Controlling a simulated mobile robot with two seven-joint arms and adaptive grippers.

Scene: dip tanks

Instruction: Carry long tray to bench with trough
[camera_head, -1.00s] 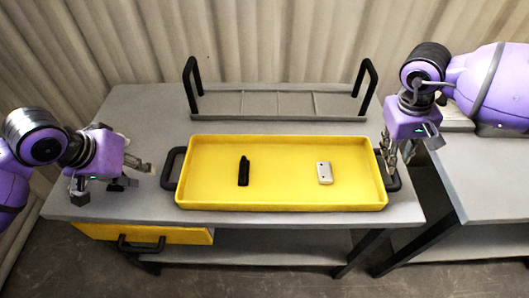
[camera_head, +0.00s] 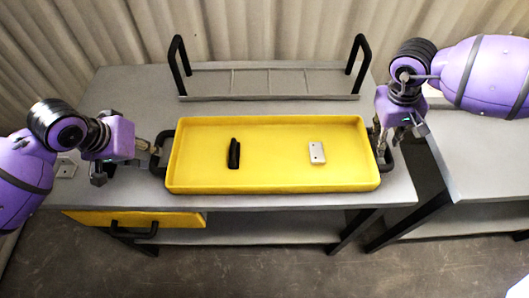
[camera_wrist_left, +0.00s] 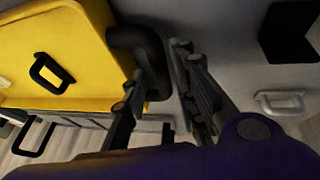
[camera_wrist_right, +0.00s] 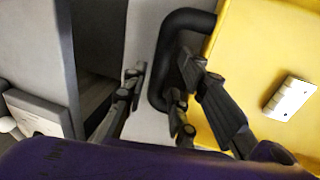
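The long yellow tray (camera_head: 270,185) rests on the grey bench. It has a black handle at each end and holds a black piece (camera_head: 234,153) and a whitish block (camera_head: 316,152). My left gripper (camera_head: 158,150) is at the left handle (camera_wrist_left: 147,50); in the left wrist view its open fingers stand on either side of the bar. My right gripper (camera_head: 381,142) is at the right handle (camera_wrist_right: 163,85); in the right wrist view its open fingers also straddle the bar. Neither looks closed on its handle. I cannot make out a trough.
A grey divided rack (camera_head: 267,97) with two tall black handles stands behind the tray. A second grey bench (camera_head: 485,165) lies to the right, across a gap. A small light grey item (camera_head: 66,168) lies at the bench's left. A yellow drawer (camera_head: 95,219) is below.

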